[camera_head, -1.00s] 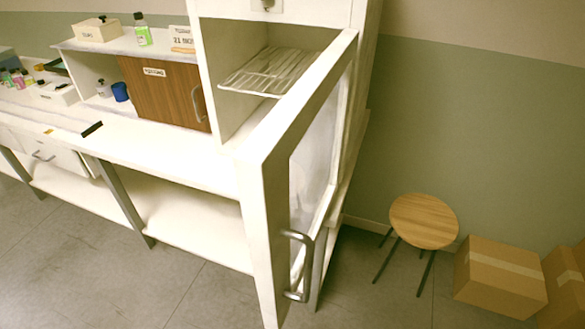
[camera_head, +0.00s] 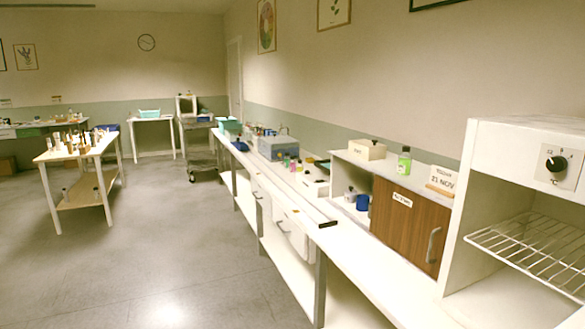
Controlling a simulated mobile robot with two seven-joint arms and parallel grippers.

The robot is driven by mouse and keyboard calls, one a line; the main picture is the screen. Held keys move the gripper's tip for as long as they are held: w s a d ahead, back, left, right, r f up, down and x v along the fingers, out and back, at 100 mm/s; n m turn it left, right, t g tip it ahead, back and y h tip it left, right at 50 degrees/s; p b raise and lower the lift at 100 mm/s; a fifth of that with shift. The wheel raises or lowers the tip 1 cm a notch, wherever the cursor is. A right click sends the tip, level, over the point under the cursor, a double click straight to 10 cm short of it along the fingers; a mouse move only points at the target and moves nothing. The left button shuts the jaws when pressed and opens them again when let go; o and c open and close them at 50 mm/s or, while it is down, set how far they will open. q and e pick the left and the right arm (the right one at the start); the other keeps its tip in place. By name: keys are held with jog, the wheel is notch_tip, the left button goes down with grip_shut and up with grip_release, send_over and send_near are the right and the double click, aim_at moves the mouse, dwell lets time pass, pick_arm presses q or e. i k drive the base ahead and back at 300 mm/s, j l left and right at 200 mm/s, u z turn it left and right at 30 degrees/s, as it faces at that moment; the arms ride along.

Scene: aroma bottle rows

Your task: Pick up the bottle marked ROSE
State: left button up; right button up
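No label reading ROSE can be made out in this view. A green bottle with a dark cap (camera_head: 404,161) stands on top of the white shelf unit. Several small coloured bottles (camera_head: 291,164) stand farther along the wall bench, too small to read. Many small bottles (camera_head: 76,139) stand on the white island table (camera_head: 108,144) at the left, also too small to read. Neither of my grippers is in view.
A long white bench (camera_head: 330,240) runs along the right wall, with a wooden cabinet door (camera_head: 408,225) and an open white cabinet with a wire rack (camera_head: 530,250) and a dial. A trolley (camera_head: 201,140) stands at the back. The grey floor (camera_head: 170,230) is clear.

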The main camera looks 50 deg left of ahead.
aim_at(291, 163)
jog(key=j+u, duration=0.1)
jog(key=u, duration=1)
jog(key=i+j+u, duration=0.1)
jog(key=j, duration=0.35)
jog(key=i+j+u, duration=0.1)
jog(key=j, duration=0.35)
jog(key=i+j+u, duration=0.4)
jog(key=i+j, duration=0.3)
jog(key=i+j+u, duration=0.3)
jog(key=i, duration=0.3)
jog(key=i+u, duration=0.35)
jog(key=i, duration=0.25)
jog(key=i+z, duration=0.1)
jog(key=i, duration=0.6)
jog(key=i+j+z, duration=0.15)
jog(key=i, duration=0.5)
jog(key=i+z, duration=0.35)
jog(key=i, duration=0.25)
jog(key=i+j+z, duration=0.1)
jog(key=i+z, duration=0.25)
jog(key=i, duration=0.3)
